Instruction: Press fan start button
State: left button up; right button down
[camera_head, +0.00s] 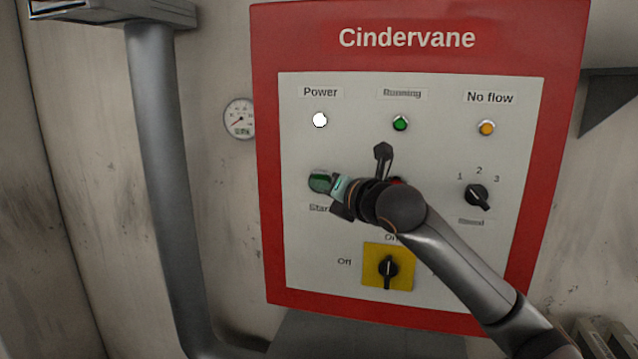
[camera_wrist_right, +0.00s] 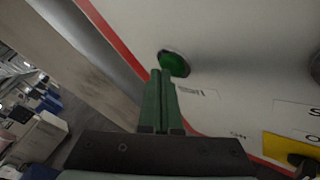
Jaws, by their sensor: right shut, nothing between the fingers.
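The green start button (camera_head: 319,182) sits at the left of the white panel, above a label that reads "Star" before my arm covers it. My right gripper (camera_head: 336,184) is just right of the button in the head view, shut and empty. In the right wrist view the green button (camera_wrist_right: 175,64) shows in a dark ring. The shut green fingers, my right gripper (camera_wrist_right: 161,73), end at its lower left edge there. I cannot tell whether the tips touch it. My left gripper is not in view.
The red-framed panel (camera_head: 268,150) carries a white power lamp (camera_head: 320,120), a green running lamp (camera_head: 400,124) and an amber no-flow lamp (camera_head: 486,128). A red button (camera_head: 397,181) is mostly behind my arm. A yellow-backed switch (camera_head: 375,255) and a black selector (camera_head: 476,196) are nearby.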

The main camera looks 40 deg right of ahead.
jog(key=shift+w+d, duration=0.2)
jog(key=shift+d, duration=0.05)
dwell(0.6)
jog(key=shift+s+a+p, duration=0.35)
jog(key=shift+s+a, duration=0.2)
jog(key=shift+a, duration=0.1)
jog(key=shift+s+a, duration=1.65)
jog(key=shift+a, duration=0.25)
